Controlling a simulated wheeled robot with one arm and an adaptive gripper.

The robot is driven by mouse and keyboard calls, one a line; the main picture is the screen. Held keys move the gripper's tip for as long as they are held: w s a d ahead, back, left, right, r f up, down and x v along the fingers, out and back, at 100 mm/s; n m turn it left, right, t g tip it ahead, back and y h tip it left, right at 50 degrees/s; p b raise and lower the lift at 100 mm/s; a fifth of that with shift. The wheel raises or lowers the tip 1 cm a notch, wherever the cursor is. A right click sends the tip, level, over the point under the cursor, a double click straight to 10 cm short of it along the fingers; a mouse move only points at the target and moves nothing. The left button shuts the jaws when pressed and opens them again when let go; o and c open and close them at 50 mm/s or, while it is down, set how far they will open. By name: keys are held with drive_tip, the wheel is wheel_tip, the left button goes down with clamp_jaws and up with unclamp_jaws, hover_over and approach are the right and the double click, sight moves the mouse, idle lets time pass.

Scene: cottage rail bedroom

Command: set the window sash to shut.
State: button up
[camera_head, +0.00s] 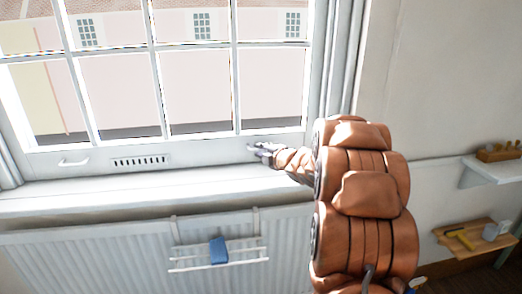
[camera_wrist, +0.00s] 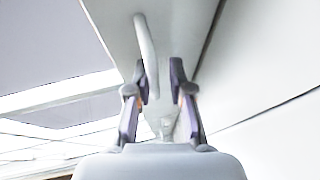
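The white window sash (camera_head: 205,155) has several panes and a broad bottom rail close above the sill. I cannot tell whether a gap lies beneath it. A white pull handle (camera_head: 73,162) is at the left of the rail. My gripper (camera_head: 254,151) is at the right part of the rail. In the wrist view a curved white handle (camera_wrist: 146,50) runs along the white rail (camera_wrist: 185,25). My gripper (camera_wrist: 158,66) has its fingers apart there, with the handle's near end between or just beside them. Contact cannot be told.
A slotted vent (camera_head: 140,161) is in the rail. The sill (camera_head: 130,197) is clear. Below it, a radiator (camera_head: 110,255) carries a rack (camera_head: 245,256) with a blue cloth (camera_head: 218,250). Shelves (camera_head: 495,172) with small items are on the right wall.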

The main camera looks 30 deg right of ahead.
drive_tip(key=o, duration=0.3)
drive_tip(key=shift+f, duration=0.2)
drive_tip(key=shift+o, duration=0.4)
drive_tip(key=shift+r, duration=0.15)
drive_tip(key=shift+s+r, duration=0.1)
drive_tip(key=shift+r, duration=0.05)
drive_tip(key=v, duration=1.1)
drive_tip(key=shift+s, duration=0.35)
